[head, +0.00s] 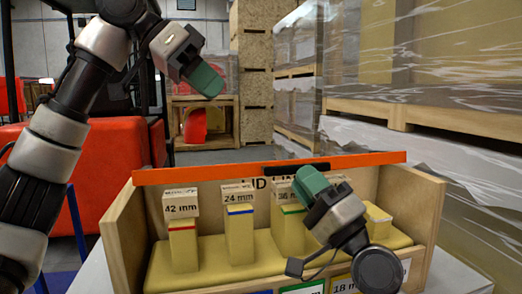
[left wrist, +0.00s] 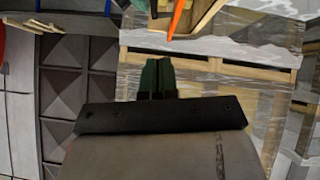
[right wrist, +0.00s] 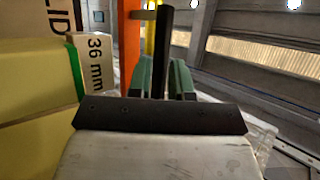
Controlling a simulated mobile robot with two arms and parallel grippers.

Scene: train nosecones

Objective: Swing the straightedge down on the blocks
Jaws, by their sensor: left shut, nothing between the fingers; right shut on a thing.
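The orange straightedge (head: 225,172) spans the wooden box (head: 118,235) near its top, above the blocks in the picture. It has a black handle (head: 283,168), also seen in the right wrist view (right wrist: 165,45). My right gripper (head: 309,180) is shut on this handle. Yellow blocks stand in the box: 42 mm with a red line (head: 184,247), 24 mm with a blue line (head: 240,240), 36 mm with a green line (head: 287,232), and a shorter one (head: 379,222) at the right, partly hidden by my right gripper. My left gripper (head: 208,83) is shut and empty, raised above the box.
The box's back wall carries "LID LINE" lettering, partly hidden. Labels sit along its front, one reading 18 mm (head: 345,285). Wrapped pallets (head: 440,110) stand at the right, and a red object (head: 95,170) stands at the left. Open floor (head: 225,156) shows behind the box.

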